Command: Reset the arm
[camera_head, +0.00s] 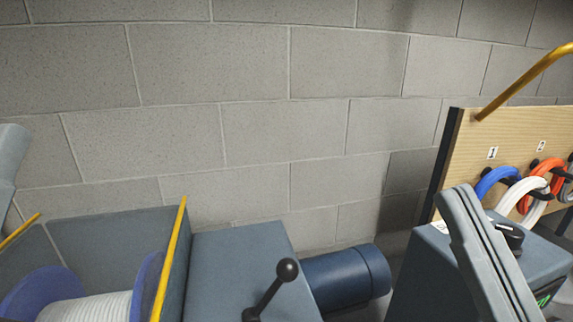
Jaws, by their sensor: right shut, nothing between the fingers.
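My right gripper (463,205) rises from the bottom right as long grey fingers lying close together. It is shut and empty, with its tips pointing up and left, in front of a grey-blue control box (412,268). It hides part of that box. A pale grey piece that seems to be part of my left arm shows at the left edge. I cannot tell whether its fingers are open or shut.
A grey-blue machine has a spool (90,308), yellow-edged guards (168,262), a black ball-ended lever (270,292) and a dark blue motor (345,278). A wooden board (508,135) holds coloured rings (522,198) at right. A block wall (250,80) stands behind.

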